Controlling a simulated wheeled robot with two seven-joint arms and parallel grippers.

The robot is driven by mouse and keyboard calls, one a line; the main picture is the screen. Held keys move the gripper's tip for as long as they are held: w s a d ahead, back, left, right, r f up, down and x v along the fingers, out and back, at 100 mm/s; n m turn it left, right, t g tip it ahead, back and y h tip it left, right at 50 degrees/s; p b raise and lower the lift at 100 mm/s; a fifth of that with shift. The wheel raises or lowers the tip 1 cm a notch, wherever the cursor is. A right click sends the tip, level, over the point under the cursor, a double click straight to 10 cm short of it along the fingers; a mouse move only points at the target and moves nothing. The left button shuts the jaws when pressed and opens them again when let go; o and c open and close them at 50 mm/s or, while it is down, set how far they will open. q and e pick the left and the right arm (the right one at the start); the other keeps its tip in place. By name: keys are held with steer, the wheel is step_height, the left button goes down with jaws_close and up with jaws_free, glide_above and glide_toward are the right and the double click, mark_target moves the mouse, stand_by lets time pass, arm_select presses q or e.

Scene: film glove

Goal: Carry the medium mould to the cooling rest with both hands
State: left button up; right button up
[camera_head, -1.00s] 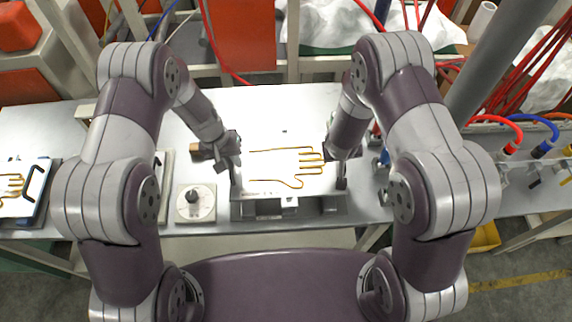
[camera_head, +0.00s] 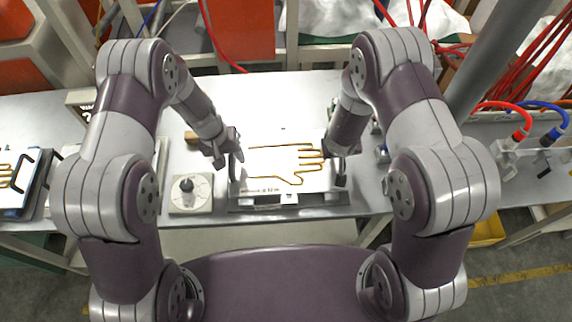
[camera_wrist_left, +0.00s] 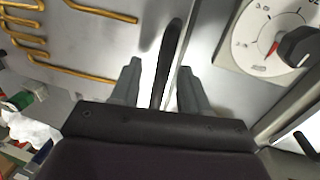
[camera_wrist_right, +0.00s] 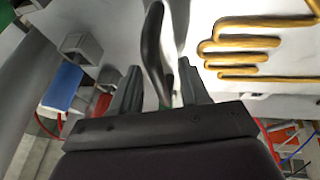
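The medium mould (camera_head: 270,178), a pale plate with a golden hand outline and a label on its front edge, is level between my grippers in the head view. My left gripper (camera_head: 230,160) is at its left side; the left wrist view shows the fingers (camera_wrist_left: 159,75) close about a black handle (camera_wrist_left: 170,45). My right gripper (camera_head: 338,168) is at its right side; in the right wrist view its fingers (camera_wrist_right: 160,75) flank the other black handle (camera_wrist_right: 152,40). A metal stand (camera_head: 290,206) shows below the mould. I cannot tell whether this is the cooling rest, or how much gap lies between.
A dial box with a black knob (camera_head: 190,193) stands left of the mould on the grey bench (camera_head: 275,95). Another hand mould (camera_head: 15,180) lies at the far left. Red and blue hoses with fittings (camera_head: 530,145) are at the right. Bare bench lies behind the mould.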

arm_select(q)
steer(key=shift+s+r, duration=0.1)
steer(key=shift+r, duration=0.1)
arm_select(e)
steer(key=shift+s+r, duration=0.15)
steer(key=shift+r, duration=0.15)
arm_select(q)
step_height(320, 180, up, 12)
steer(key=a, duration=0.2)
steer(key=shift+a+f, duration=0.2)
arm_select(e)
steer(key=v, duration=1.1)
steer(key=shift+s+r, duration=0.15)
steer(key=shift+r, duration=0.2)
steer(key=shift+a, duration=0.1)
